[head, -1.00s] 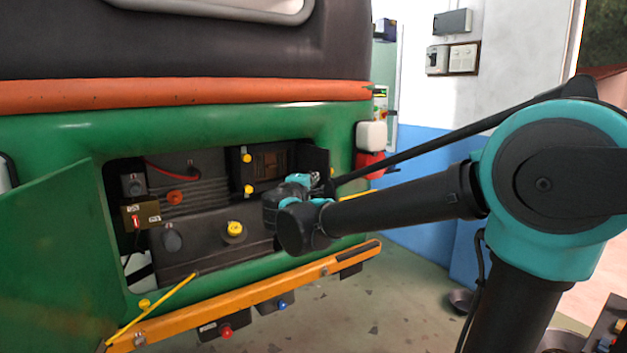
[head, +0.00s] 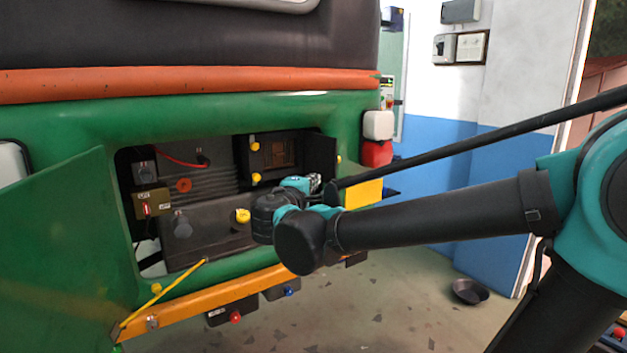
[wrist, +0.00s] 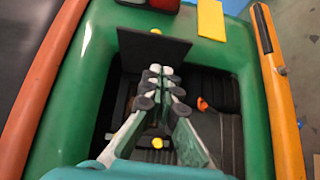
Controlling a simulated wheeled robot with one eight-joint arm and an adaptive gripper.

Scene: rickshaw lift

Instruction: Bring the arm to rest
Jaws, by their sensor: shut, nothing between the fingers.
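My arm reaches in from the right in the head view, with its dark and teal wrist (head: 292,222) in front of the rickshaw's open rear bay. My gripper (wrist: 163,78) shows in the wrist view with its fingers together and nothing between them. It points over the bay, and I cannot tell how far the tips are from the parts inside. In the head view the fingers are mostly hidden by the wrist.
The green rickshaw rear (head: 75,225) has an open flap at left and a dark bay with yellow caps (head: 243,216). An orange bumper (head: 215,300) runs below, with a thin yellow rod (head: 165,289). A metal bowl (head: 470,291) lies on the floor near the blue-white wall.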

